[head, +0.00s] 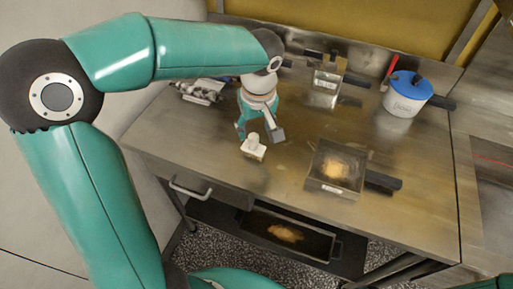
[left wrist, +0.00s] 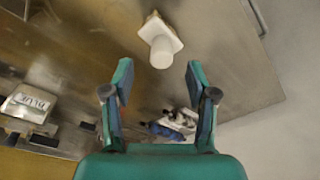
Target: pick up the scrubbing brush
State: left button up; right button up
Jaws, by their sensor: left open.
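The scrubbing brush (head: 253,149) appears to be the small white piece with a flat block base and a rounded knob or grip. It rests on the steel table near the front edge. In the left wrist view the brush (left wrist: 160,45) lies just beyond the fingertips, roughly centred between them. My left gripper (head: 259,133) is over the table beside the brush, pointing down. In the left wrist view its two fingers (left wrist: 158,82) are spread, with nothing between them. My right gripper is not in view.
A grey-white bundle (head: 203,90) lies behind the left gripper. A pan with brown residue (head: 322,183) sits to the right. A labelled metal container (head: 325,88) and a blue-lidded white pot (head: 405,103) stand at the back. A dark tray (head: 318,243) is below the table.

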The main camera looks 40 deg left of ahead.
aim_at(254, 136)
pick_arm(q)
jog(key=shift+w+a+f+p, duration=0.1)
jog(key=shift+a+f+p, duration=0.05)
jog(key=shift+f, duration=0.75)
jog(key=shift+w+a+f+p, duration=0.1)
jog(key=shift+a+f+p, duration=0.05)
jog(key=shift+f, duration=0.7)
jog(key=shift+w+a+f+p, duration=0.1)
jog(key=shift+a+f+p, duration=0.05)
jog(key=shift+f, duration=0.75)
grip_shut()
notch_tip(254, 136, up, 20)
jog(key=shift+p, duration=0.4)
